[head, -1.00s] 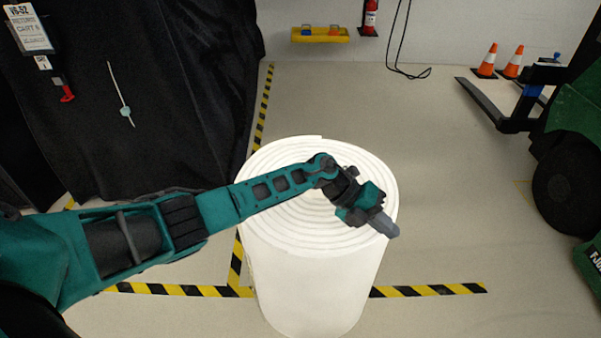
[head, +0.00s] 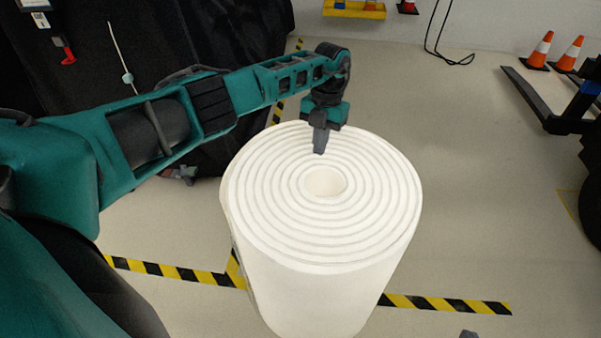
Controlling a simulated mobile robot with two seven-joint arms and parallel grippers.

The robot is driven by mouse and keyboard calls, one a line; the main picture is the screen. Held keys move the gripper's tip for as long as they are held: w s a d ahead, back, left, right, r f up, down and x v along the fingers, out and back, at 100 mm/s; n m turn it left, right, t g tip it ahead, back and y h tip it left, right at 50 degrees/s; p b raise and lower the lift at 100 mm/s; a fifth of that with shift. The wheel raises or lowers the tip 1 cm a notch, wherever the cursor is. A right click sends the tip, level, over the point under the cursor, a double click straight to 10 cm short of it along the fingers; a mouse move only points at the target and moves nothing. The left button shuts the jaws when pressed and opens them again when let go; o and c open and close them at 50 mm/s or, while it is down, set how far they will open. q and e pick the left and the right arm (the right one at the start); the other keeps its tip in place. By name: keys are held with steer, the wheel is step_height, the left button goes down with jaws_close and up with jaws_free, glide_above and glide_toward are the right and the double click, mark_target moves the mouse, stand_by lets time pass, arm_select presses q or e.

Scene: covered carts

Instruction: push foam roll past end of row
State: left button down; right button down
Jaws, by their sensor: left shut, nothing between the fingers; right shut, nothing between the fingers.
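The foam roll (head: 310,300) is a large white cylinder standing upright on the floor in the middle of the head view, its spiral top and round core hole facing up. My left gripper (head: 319,149) points down over the far part of the roll's top, its fingers shut and empty. I cannot tell whether the fingertips touch the foam. A small grey tip at the bottom edge looks like my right gripper (head: 469,334); the rest of it is out of frame. The row shows as black-covered carts (head: 200,35) at the upper left, behind my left arm.
Black-and-yellow tape (head: 445,303) runs on the floor on both sides of the roll. Orange cones (head: 540,50) and a dark forked machine (head: 545,105) stand at the right. A yellow tray (head: 354,10) is at the back wall. Floor right of the roll is clear.

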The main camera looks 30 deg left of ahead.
mark_target(299, 187)
arm_select(q)
steer(key=shift+s+d+p, duration=0.15)
steer(key=shift+s+p, duration=0.2)
steer(key=shift+s, duration=1.15)
steer(key=s, duration=0.7)
steer(key=shift+s+d, duration=0.1)
steer(key=shift+d, duration=0.3)
steer(key=shift+s+f, duration=0.1)
steer(key=shift+f, duration=0.75)
arm_select(e)
steer(key=shift+w+d+r, duration=0.15)
steer(key=shift+d+r, duration=0.1)
steer(key=shift+d, duration=0.05)
